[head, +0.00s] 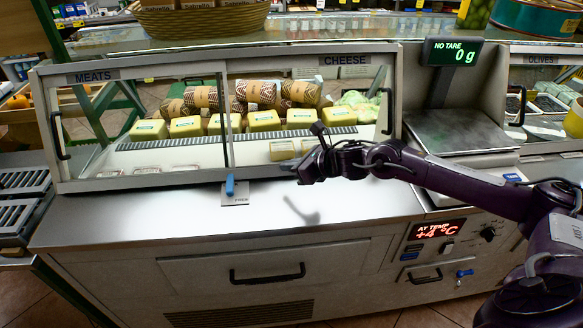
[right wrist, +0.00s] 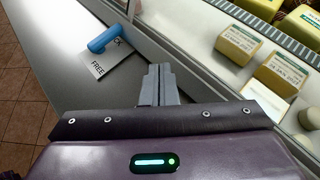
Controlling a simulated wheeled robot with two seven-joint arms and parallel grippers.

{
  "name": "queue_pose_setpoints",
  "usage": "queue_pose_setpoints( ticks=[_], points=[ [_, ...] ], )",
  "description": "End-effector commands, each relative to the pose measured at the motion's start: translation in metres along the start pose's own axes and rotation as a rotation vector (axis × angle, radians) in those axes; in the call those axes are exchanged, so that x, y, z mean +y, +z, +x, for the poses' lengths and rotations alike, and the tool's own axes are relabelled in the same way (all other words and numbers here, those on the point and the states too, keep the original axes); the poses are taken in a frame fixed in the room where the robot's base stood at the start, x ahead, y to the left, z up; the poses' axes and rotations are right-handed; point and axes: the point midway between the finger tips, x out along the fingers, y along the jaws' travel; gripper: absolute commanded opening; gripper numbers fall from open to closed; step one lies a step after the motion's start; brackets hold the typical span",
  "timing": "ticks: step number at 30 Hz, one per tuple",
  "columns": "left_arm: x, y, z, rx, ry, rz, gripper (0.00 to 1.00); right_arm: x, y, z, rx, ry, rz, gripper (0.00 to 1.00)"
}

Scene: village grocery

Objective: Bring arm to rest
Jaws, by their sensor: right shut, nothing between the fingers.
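My right arm (head: 460,185) comes in from the right in the head view and reaches across the front of the deli case. My right gripper (head: 287,176) is at the lower edge of the case's glass front, above the steel counter ledge (head: 130,218). In the right wrist view its two grey fingers (right wrist: 159,84) are together with nothing between them. The blue handle (head: 230,185) on a small plate marked FREE lies to the left of the gripper; it also shows in the right wrist view (right wrist: 103,41). My left gripper is not in view.
The glass case (head: 215,120) holds several yellow cheese blocks (head: 263,120) and patterned rolls (head: 255,92). A scale (head: 458,131) reading 0 g stands to the right. A drawer handle (head: 267,273) sticks out below the ledge. The ledge's left part is bare.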

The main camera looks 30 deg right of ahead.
Motion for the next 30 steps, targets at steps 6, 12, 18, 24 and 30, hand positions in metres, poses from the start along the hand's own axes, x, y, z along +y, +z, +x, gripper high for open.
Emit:
queue_pose_setpoints(
  ticks=[6,12,18,24,30],
  points=[
    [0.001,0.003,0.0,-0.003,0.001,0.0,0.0,-0.002,0.0,-0.003,0.0,0.001,0.001,0.0],
    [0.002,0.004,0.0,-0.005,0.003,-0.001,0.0,-0.002,0.0,-0.003,0.0,0.0,0.001,0.0],
    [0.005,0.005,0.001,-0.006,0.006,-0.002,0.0,0.002,-0.001,-0.001,0.0,0.002,0.014,0.0],
    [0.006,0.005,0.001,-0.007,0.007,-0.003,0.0,0.08,-0.013,0.028,-0.015,0.011,0.359,0.0],
    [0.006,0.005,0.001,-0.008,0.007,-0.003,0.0,0.178,-0.03,0.025,-0.044,-0.097,1.225,0.0]
  ],
)
